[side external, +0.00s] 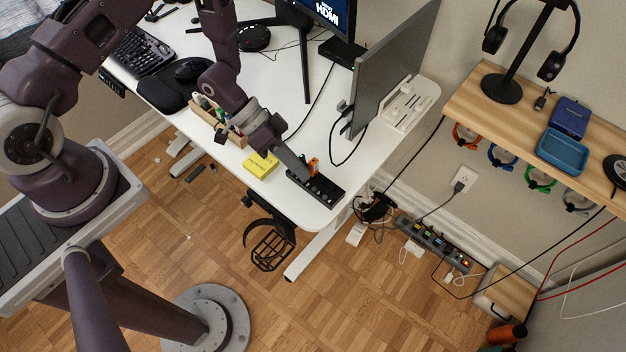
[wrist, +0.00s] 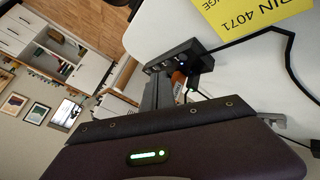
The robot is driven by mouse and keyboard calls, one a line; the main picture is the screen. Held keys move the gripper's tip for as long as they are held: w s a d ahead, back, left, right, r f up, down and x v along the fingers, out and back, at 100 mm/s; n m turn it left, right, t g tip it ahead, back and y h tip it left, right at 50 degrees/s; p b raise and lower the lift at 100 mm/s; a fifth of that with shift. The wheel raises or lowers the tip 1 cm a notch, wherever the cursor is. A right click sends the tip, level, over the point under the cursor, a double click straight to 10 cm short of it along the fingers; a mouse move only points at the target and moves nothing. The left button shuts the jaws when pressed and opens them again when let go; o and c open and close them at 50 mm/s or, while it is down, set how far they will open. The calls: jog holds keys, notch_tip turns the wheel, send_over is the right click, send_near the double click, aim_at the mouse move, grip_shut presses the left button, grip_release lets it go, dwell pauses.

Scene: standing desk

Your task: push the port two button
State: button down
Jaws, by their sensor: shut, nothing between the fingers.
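A black switch box (side external: 318,191) with a row of small round buttons or ports on its face lies at the desk's front right corner. Its dark body also shows in the wrist view (wrist: 178,54), where small blue lights glow near its end. I cannot make out which button is port two. My gripper (side external: 302,174) is shut and empty, pointing down at the left end of the box. Its tip is very close to the box; I cannot tell whether it touches. In the wrist view the fingers (wrist: 155,92) partly hide the box.
A yellow note block (side external: 261,165) lies left of the box. An orange item (side external: 313,166) stands right behind my fingertips, and a cable runs off nearby. A monitor (side external: 393,68) stands behind. The white desk (side external: 345,178) is clear right of the box.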

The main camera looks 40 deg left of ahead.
jog(key=shift+r, duration=0.15)
jog(key=shift+r, duration=2.95)
jog(key=w+a+r+n+t+y, duration=0.1)
jog(key=w+a+r+t+y, duration=0.2)
jog(key=a+r+y, duration=0.45)
jog(key=w+a+r+n+t+y, duration=0.25)
jog(key=a+r, duration=0.25)
jog(key=r, duration=0.6)
jog(key=s+a+r+n+y, duration=0.1)
jog(key=s+r, duration=0.4)
jog(key=s, duration=0.2)
jog(key=s+a+r+n, duration=0.1)
jog(key=s+r+n, duration=0.1)
jog(key=s+r, duration=0.4)
jog(key=s+d+f+g+h, duration=0.1)
jog(key=s+d, duration=0.3)
jog(key=s, duration=0.6)
jog(key=shift+s+d+g+h, duration=0.15)
jog(key=shift+d+g+h, duration=0.05)
jog(key=shift+g+h, duration=0.3)
